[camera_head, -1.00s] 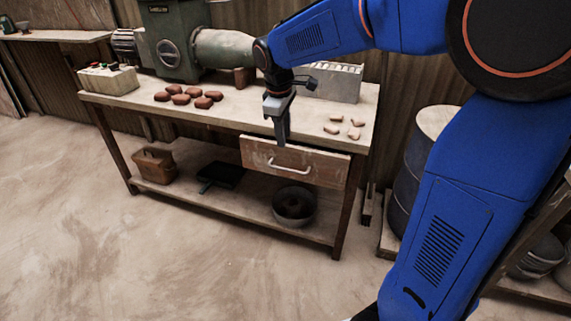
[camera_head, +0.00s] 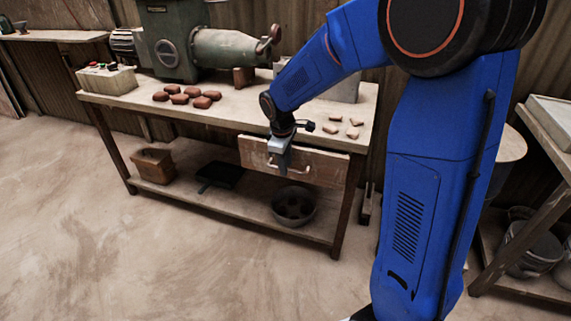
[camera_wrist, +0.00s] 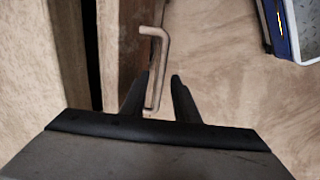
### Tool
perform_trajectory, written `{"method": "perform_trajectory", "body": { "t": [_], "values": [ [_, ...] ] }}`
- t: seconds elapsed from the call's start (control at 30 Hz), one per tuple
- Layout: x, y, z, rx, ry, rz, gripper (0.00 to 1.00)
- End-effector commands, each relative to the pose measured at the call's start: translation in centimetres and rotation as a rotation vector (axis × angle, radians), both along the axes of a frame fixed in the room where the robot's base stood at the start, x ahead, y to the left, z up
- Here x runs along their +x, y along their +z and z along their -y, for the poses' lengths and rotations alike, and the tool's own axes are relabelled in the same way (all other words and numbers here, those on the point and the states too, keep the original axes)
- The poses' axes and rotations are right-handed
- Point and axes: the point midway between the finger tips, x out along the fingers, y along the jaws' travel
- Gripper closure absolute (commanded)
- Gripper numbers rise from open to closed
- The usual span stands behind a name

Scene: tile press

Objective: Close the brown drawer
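The brown drawer (camera_head: 325,168) hangs under the right part of the workbench top. In the wrist view its front (camera_wrist: 122,45) stands beside the bench edge with a dark gap between them; how far it is out is hard to tell. Its pale handle (camera_wrist: 157,45) also shows in the head view (camera_head: 303,172), partly hidden by my gripper. My gripper (camera_head: 283,170) points down in front of the drawer front. In the wrist view my gripper (camera_wrist: 160,77) has its fingers apart, with the handle's lower end between them, nearer the left finger. Contact cannot be told.
The workbench (camera_head: 225,117) carries a green press (camera_head: 172,45), several reddish-brown lumps (camera_head: 187,95), pale pieces (camera_head: 345,127) and a button box (camera_head: 107,78). On its lower shelf are a brown box (camera_head: 153,165) and a bowl (camera_head: 294,206). The floor in front is clear.

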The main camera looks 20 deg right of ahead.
Motion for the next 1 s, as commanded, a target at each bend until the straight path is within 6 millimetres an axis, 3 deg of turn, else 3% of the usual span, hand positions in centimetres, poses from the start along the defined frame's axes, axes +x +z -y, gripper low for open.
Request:
{"method": "perform_trajectory", "body": {
  "t": [0.23,0.37,0.63,0.9,1.0],
  "values": [
    [0.0,0.0,0.0,0.0,0.0,0.0,0.72],
    [0.0,0.0,0.0,0.0,0.0,0.0,1.0],
    [0.4,0.0,0.3,0.0,-0.001,0.001,1.0],
    [3.4,0.0,2.4,0.0,-0.002,0.002,1.0],
    [3.7,0.1,2.6,-0.001,0.0,0.004,1.0]
  ]
}}
